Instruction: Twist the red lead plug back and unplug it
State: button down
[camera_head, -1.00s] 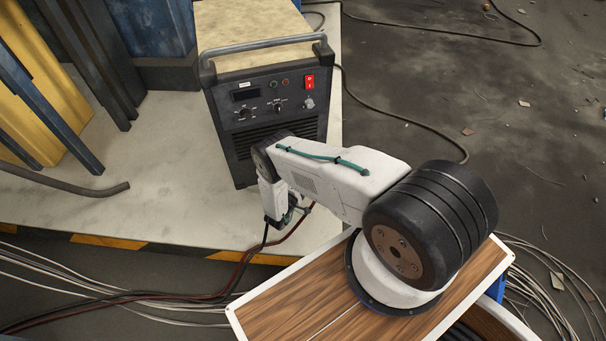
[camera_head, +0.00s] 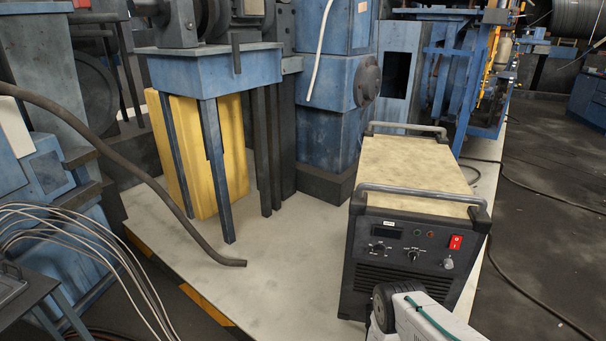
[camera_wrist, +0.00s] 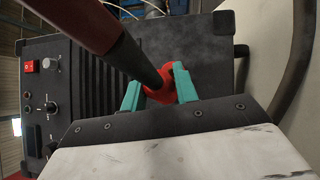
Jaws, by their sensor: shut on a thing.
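The red lead plug (camera_wrist: 160,90) shows in the wrist view, between the two teal fingers of my gripper (camera_wrist: 160,92). My gripper is shut on it. A thick dark-red cable (camera_wrist: 95,25) runs from the plug toward the upper left and covers part of the view. The welding machine (camera_head: 412,250) stands on the pale platform in the head view, with its front panel toward me. Its dark front also fills much of the wrist view (camera_wrist: 70,60). The plug's socket is hidden behind the plug and fingers. In the head view, my gripper and the plug are out of frame.
A red power switch (camera_head: 455,242) and knobs sit on the machine's panel. A blue stand (camera_head: 215,75) and yellow block (camera_head: 235,165) are at the left. A dark hose (camera_head: 150,180) hangs over the platform (camera_head: 270,280). Dark floor at the right is mostly clear.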

jog(key=w+a+r+n+t+y, duration=0.3)
jog(key=a+r+n+y, duration=0.15)
jog(key=r, duration=0.45)
jog(key=w+a+r+n+t+y, duration=0.3)
jog(key=w+a+r+t+y, duration=0.15)
jog(key=r, duration=0.55)
jog(key=s+a+r+n+y, duration=0.1)
jog(key=a+r+y, duration=0.1)
jog(key=r, duration=1.1)
jog(key=s+a+r+n+y, duration=0.1)
jog(key=r+y, duration=0.3)
jog(key=r, duration=0.9)
jog(key=shift+s+a+n+y, duration=0.15)
jog(key=shift+a+n+y, duration=0.25)
jog(key=shift+a+n, duration=0.3)
